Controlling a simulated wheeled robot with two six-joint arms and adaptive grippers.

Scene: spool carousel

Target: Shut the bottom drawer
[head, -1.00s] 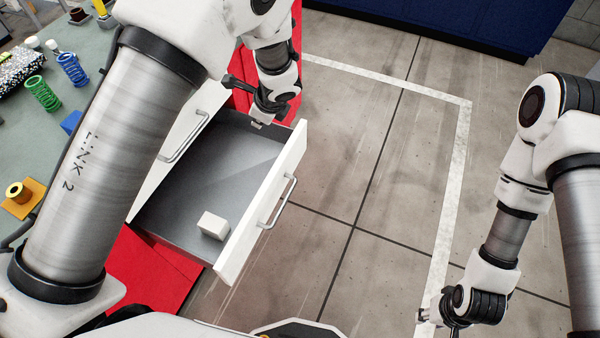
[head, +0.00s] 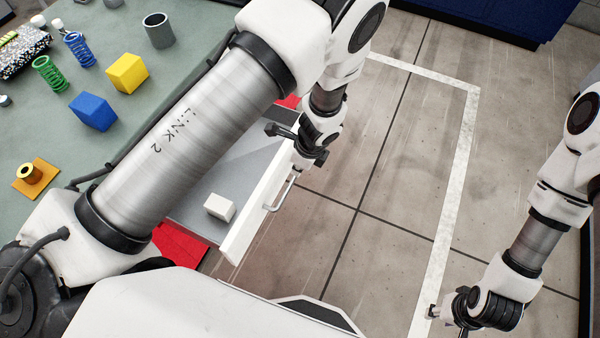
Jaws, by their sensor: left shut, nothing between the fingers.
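The drawer (head: 258,207) is pulled out from under the bench. Its white front, with a bar handle (head: 280,194), faces right over the floor. A small white block (head: 219,207) lies inside on the grey drawer bottom. My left arm covers much of the drawer and the cabinet behind it. My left gripper (head: 303,158) is shut and empty at the far end of the drawer front, above the handle in the picture; I cannot tell whether it touches. My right gripper (head: 433,313) is low at the bottom right, away from the drawer; its fingers are unclear.
The green bench top (head: 100,150) at left holds a blue block (head: 93,111), a yellow block (head: 127,73), a grey cup (head: 158,30), springs and a spool on an orange plate (head: 28,175). Tiled floor (head: 390,180) right of the drawer is clear.

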